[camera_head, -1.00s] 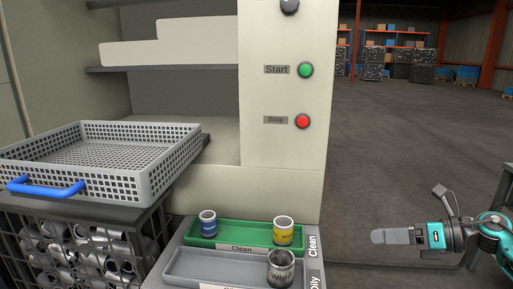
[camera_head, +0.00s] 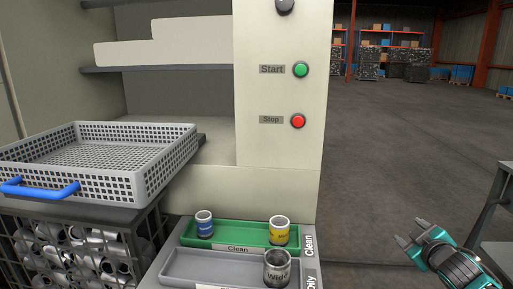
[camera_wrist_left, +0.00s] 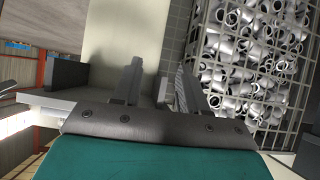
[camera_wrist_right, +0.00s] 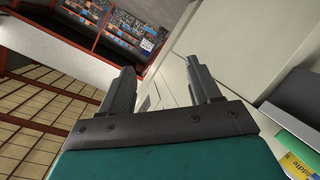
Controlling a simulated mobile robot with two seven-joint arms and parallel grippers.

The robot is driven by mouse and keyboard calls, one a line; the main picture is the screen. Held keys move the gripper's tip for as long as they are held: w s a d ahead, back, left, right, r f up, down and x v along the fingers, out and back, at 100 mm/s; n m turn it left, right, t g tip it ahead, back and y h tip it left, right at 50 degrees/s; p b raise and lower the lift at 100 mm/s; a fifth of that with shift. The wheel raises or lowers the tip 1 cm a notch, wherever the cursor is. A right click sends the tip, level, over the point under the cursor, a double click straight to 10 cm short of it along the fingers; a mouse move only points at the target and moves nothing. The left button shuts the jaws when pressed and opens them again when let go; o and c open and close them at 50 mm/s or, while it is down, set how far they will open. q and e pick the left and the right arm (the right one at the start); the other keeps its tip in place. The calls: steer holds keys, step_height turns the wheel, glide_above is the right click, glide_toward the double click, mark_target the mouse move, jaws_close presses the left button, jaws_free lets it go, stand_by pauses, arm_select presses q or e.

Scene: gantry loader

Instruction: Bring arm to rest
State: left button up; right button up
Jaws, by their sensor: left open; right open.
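My right gripper (camera_head: 408,240) shows at the lower right of the head view, open and empty, in free space to the right of the machine. In the right wrist view its two fingers (camera_wrist_right: 160,88) stand apart with nothing between them. My left gripper is outside the head view. In the left wrist view its fingers (camera_wrist_left: 160,85) are apart and empty, with a wire crate of metal parts (camera_wrist_left: 262,50) beyond them.
A grey basket (camera_head: 160,180) with a blue handle sits on a crate of metal parts at left. The machine panel carries a green Start button (camera_head: 301,70) and red Stop button (camera_head: 298,121). A green tray (camera_head: 255,238) and grey tray (camera_head: 210,268) hold cans. A table (camera_head: 490,215) stands far right.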

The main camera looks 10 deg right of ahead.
steer(key=s+a+f+g+y, duration=0.1)
steer(key=s+a+f+y, duration=0.1)
steer(key=s+a+f, duration=0.45)
steer(key=s+a+f+g+y, duration=0.1)
steer(key=s+a+f, duration=0.2)
steer(key=a, duration=0.6)
steer(key=s+a+f+y, duration=0.2)
steer(key=s+a+f, duration=0.25)
steer(key=a, duration=0.35)
steer(key=s+a+m+g+y, duration=0.1)
steer(key=s+a+m+y, duration=0.15)
steer(key=s+a, duration=0.65)
arm_select(q)
steer(key=shift+y, duration=0.5)
steer(key=a+r+p, duration=0.1)
steer(key=p, duration=0.2)
steer(key=s+a+r+p, duration=0.1)
steer(key=r+p, duration=0.2)
steer(key=p, duration=0.2)
steer(key=shift+s+a+r+p, duration=0.15)
steer(key=shift+s+a+p, duration=0.15)
steer(key=shift+s+a, duration=0.1)
arm_select(e)
steer(key=shift+m+h, duration=0.25)
steer(key=shift+h, duration=0.5)
steer(key=r, duration=0.1)
steer(key=d+r, duration=0.1)
steer(key=r, duration=0.1)
steer(key=shift+s+d+r, duration=0.35)
steer(key=shift+r, duration=0.05)
